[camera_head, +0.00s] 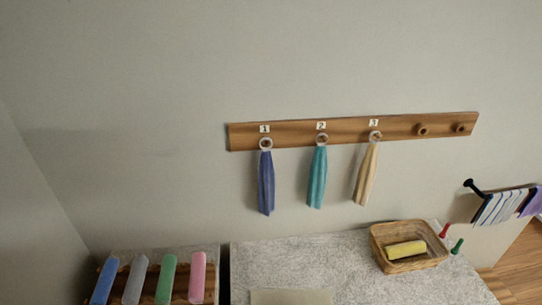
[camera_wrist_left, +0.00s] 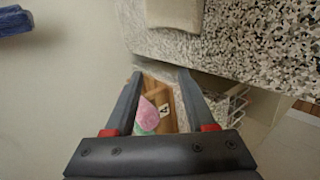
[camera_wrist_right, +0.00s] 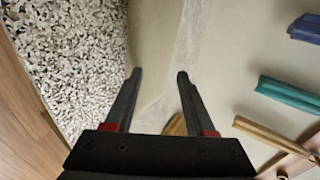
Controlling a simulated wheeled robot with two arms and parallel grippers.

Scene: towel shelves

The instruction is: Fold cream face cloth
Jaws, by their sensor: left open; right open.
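A flat cream cloth (camera_head: 290,297) lies on the speckled counter at the bottom edge of the head view, partly cut off. A beige cloth edge (camera_wrist_left: 174,14) also shows on the counter in the left wrist view. A long cream cloth (camera_head: 366,175) hangs from the peg marked 3; it shows in the right wrist view (camera_wrist_right: 262,132). I cannot tell from the pictures which one is the face cloth. My left gripper (camera_wrist_left: 158,74) is open and empty, with a pink roll seen beyond its fingers. My right gripper (camera_wrist_right: 160,74) is open and empty, apart from the cloths.
A blue cloth (camera_head: 266,183) and a teal cloth (camera_head: 317,178) hang on the wooden peg rail (camera_head: 400,128). A wicker basket (camera_head: 432,232) holds a yellow roll (camera_head: 406,250). The counter (camera_head: 300,258) is mostly clear.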

